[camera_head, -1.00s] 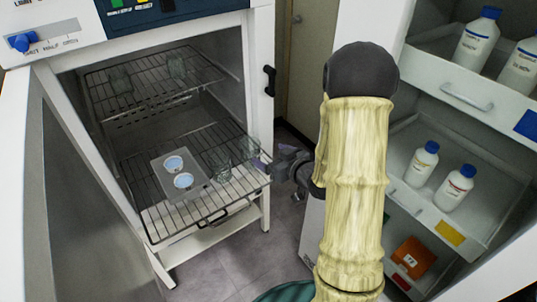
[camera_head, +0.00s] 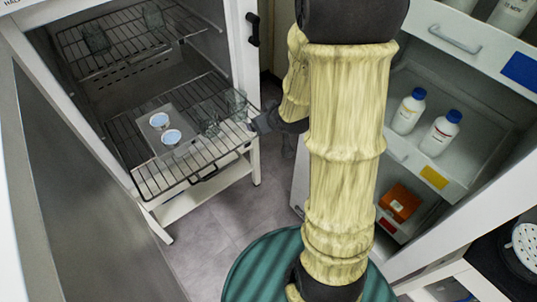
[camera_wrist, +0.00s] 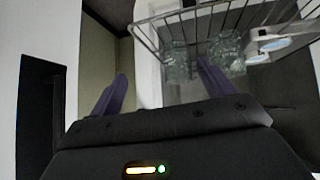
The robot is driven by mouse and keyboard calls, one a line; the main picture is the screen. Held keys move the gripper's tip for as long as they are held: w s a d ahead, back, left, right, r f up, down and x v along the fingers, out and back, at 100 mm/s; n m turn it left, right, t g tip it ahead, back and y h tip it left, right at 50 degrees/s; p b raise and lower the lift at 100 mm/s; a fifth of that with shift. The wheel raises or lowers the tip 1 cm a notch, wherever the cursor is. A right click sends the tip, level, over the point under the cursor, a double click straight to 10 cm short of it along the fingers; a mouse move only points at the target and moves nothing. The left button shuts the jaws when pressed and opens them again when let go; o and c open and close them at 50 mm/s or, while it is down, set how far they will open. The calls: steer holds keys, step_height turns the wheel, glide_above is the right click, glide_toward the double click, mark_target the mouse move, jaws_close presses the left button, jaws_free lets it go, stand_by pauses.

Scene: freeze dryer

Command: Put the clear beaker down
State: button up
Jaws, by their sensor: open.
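Two clear beakers stand upright side by side at the right of the freeze dryer's lower wire rack (camera_head: 146,190). In the wrist view, one beaker (camera_wrist: 177,64) is at top centre and the other beaker (camera_wrist: 230,50) is just right of it. In the head view they are faint, one beaker (camera_head: 210,127) nearer the front and the other beaker (camera_head: 237,103) by the right side. My gripper (camera_wrist: 163,82) is open and empty. Its right finger overlaps the beakers in the picture; I cannot tell whether it touches them. In the head view, my gripper (camera_head: 262,123) is at the rack's right edge.
A tray (camera_head: 184,147) with two blue-topped round pieces sits left of the beakers. More clear beakers (camera_head: 95,39) stand on the upper rack. Shelves with white bottles (camera_head: 440,136) stand at right.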

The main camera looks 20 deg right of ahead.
steer(key=s+a+r+m+g, duration=0.1)
steer(key=s+a+g, duration=0.1)
steer(key=s, duration=0.5)
steer(key=s+a+r+m+g, duration=0.1)
steer(key=s+a+g, duration=0.1)
steer(key=s+g, duration=0.2)
steer(key=s, duration=0.3)
steer(key=shift+s+a, duration=0.15)
steer(key=shift+a, duration=0.25)
